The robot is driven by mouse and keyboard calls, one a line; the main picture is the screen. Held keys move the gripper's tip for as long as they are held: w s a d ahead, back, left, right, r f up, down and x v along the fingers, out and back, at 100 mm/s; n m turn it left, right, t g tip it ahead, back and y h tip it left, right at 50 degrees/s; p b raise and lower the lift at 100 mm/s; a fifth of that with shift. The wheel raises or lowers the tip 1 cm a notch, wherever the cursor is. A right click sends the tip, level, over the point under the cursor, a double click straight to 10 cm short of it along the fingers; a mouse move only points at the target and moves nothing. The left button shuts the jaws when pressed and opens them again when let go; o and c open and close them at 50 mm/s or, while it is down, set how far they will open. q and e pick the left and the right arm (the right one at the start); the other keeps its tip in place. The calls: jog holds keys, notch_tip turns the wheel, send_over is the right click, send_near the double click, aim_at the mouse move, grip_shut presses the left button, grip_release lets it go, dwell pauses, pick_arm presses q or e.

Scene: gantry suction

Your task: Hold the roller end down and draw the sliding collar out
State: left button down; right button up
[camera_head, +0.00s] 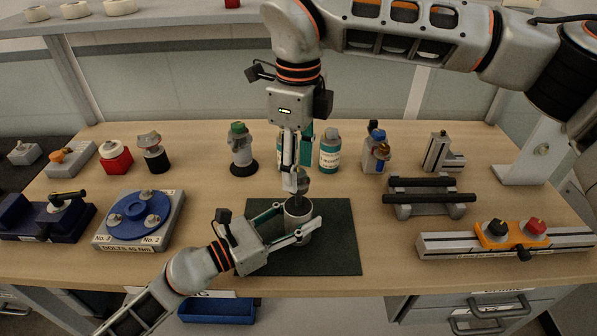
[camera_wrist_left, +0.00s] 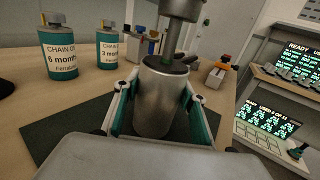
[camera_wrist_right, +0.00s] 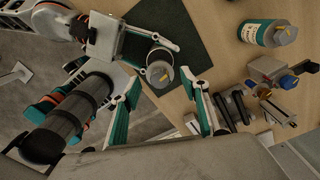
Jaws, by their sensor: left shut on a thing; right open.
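A grey metal cylinder, the roller end (camera_head: 298,222), stands upright on a dark green mat (camera_head: 345,250); it also shows in the left wrist view (camera_wrist_left: 155,105). A dark stem (camera_wrist_left: 172,42) rises from its top into a wider grey piece, apparently the sliding collar (camera_wrist_left: 183,8). My left gripper (camera_head: 295,220) is shut on the cylinder, one finger on each side. My right gripper (camera_head: 296,182) points down over the collar. It is open, with the collar between or just beyond its fingertips (camera_wrist_right: 167,90); contact is not visible.
Teal-labelled bottles (camera_head: 329,150) and a green-capped bottle (camera_head: 241,150) stand behind. A blue turntable fixture (camera_head: 135,214) is at left. A black-barred stand (camera_head: 428,197) and a rail with an orange block (camera_head: 510,234) are at right. The mat's right part is clear.

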pick_arm(q)
jog(key=shift+s+f, duration=0.1)
pick_arm(e)
notch_tip(320, 180, up, 10)
pick_arm(q)
jog(key=c, duration=1.2)
grip_release()
jog(key=shift+o, duration=0.2)
